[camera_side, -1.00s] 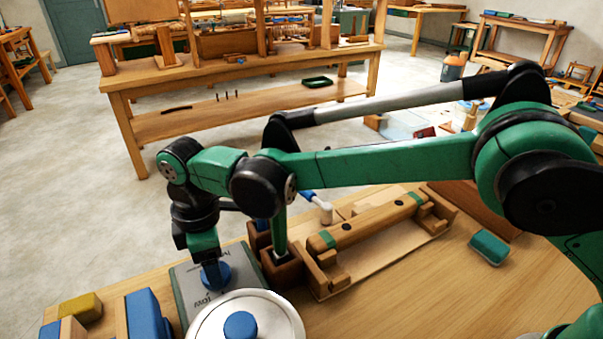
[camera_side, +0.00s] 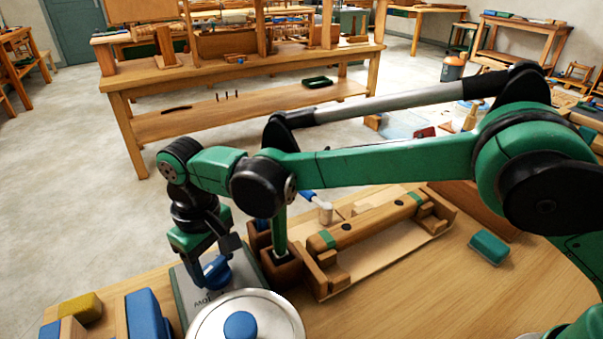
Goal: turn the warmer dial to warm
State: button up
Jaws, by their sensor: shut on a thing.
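The warmer dial is a blue knob (camera_side: 217,270) on the grey warmer panel (camera_side: 182,290) at the lower left. My gripper (camera_side: 213,262) points down over the panel and is shut on the dial, with a finger on either side of it. Dark lettering shows on the panel beside the dial, partly hidden and too small to read surely. The dial's pointer mark cannot be made out, so its exact setting cannot be told.
A white round lid with a blue knob (camera_side: 241,325) stands close in front of the dial. Blue blocks (camera_side: 146,314) and a yellow block (camera_side: 80,308) lie left. A wooden holder with a long wooden piece (camera_side: 365,223) and a green block (camera_side: 489,247) are at right.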

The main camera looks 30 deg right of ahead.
jog(key=m, duration=0.4)
jog(key=shift+m, duration=0.3)
jog(key=m, duration=0.3)
jog(key=shift+m, duration=0.3)
jog(key=m, duration=0.3)
jog(key=shift+m, duration=2.2)
jog(key=o, duration=1.3)
jog(key=shift+r, duration=0.1)
